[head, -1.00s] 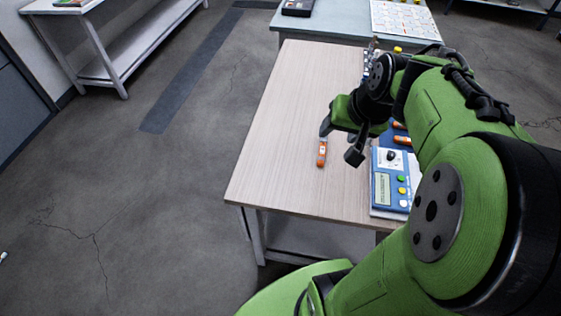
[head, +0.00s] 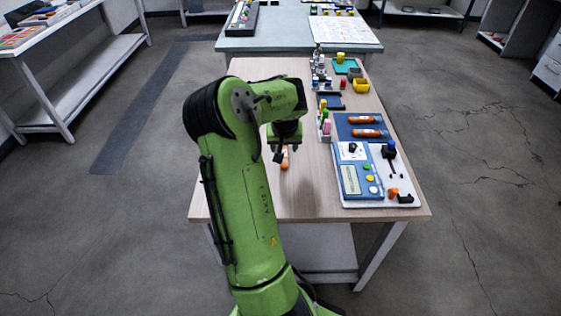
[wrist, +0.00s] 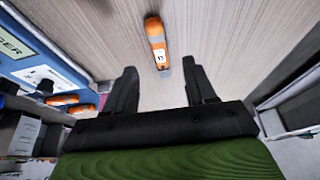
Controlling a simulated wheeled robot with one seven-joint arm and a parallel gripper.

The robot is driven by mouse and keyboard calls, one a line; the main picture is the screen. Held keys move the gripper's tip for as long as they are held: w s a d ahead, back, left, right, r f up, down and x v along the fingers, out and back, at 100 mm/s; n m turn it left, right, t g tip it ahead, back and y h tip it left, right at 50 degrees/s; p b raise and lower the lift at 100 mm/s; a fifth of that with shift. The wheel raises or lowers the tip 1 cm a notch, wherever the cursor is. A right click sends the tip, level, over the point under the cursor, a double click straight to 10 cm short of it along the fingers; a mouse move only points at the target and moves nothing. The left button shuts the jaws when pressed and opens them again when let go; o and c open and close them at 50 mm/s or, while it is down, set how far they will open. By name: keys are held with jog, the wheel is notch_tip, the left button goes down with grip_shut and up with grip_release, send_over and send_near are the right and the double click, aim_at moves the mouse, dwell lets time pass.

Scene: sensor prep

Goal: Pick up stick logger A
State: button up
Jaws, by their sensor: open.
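An orange stick logger (head: 285,157) with a white label lies alone on the bare wooden table, left of the blue device. The wrist view shows it too (wrist: 156,40); its label is too small to read surely. Two more orange stick loggers (head: 362,120) (head: 367,133) lie side by side on a dark blue mat (head: 346,129); I cannot tell which is A. My gripper (wrist: 157,72) is open and empty, pointing down above the table. The lone logger lies between the lines of its fingers, beyond the tips. In the head view my gripper (head: 280,154) partly hides that logger.
A blue device with a screen (head: 351,180) stands on a white board at the near right. Small bottles, a yellow bin (head: 361,86) and a green tray (head: 344,67) stand at the back right. The table's left half (head: 236,79) is clear. A second table (head: 290,42) is behind.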

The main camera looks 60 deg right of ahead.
jog(key=b+x, duration=0.2)
jog(key=x, duration=0.6)
jog(key=shift+s+d+b, duration=0.1)
jog(key=shift+d+b, duration=0.05)
jog(key=shift+b, duration=0.15)
jog(key=shift+r, duration=0.1)
grip_shut()
